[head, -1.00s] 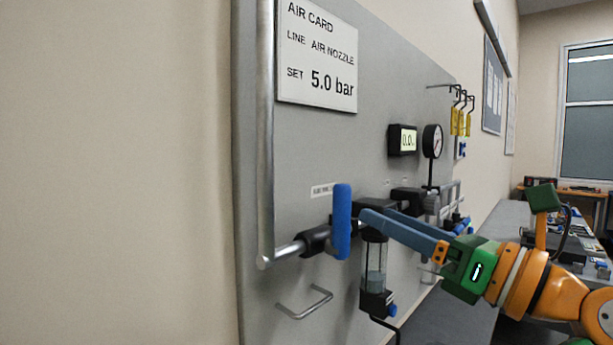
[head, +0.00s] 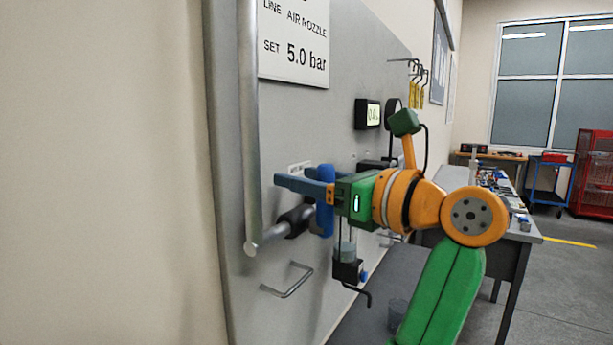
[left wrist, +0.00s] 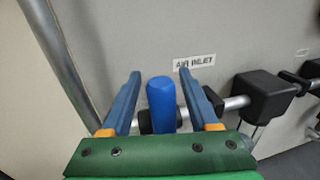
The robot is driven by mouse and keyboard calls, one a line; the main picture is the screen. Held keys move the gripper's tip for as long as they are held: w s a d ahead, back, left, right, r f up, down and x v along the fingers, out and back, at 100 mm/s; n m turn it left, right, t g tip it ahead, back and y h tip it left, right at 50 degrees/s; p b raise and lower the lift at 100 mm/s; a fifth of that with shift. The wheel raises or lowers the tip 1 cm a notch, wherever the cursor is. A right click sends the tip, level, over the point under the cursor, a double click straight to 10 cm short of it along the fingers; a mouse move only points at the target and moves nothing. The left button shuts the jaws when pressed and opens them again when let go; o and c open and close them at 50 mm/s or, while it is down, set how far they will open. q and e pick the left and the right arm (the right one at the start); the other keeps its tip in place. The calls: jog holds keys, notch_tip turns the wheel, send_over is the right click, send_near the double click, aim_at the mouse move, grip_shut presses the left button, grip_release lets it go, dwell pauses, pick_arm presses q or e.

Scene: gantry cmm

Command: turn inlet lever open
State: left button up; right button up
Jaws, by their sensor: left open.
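The inlet lever is a blue upright handle (head: 325,212) on the black valve body (head: 294,220) of the pipe, below the sign on the grey panel. In the left wrist view the blue lever (left wrist: 162,104) stands between the two blue fingers, with a gap visible on each side. My left gripper (head: 292,180) is open, its fingers level and reaching past the upper part of the lever; it also shows in the left wrist view (left wrist: 159,75). The "AIR INLET" label (left wrist: 195,62) is just above and right of the lever. My right gripper is not in view.
A vertical pipe (head: 249,120) runs left of the lever, and a bent metal handle (head: 288,283) sits below it. A filter bowl (head: 347,254), a digital display (head: 368,113) and a gauge (head: 392,110) lie to the right. A workbench (head: 510,217) stands farther right.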

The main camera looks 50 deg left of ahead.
pick_arm(q)
jog(key=shift+w+d, duration=0.1)
jog(key=shift+d, duration=0.05)
grip_shut()
dwell(1.1)
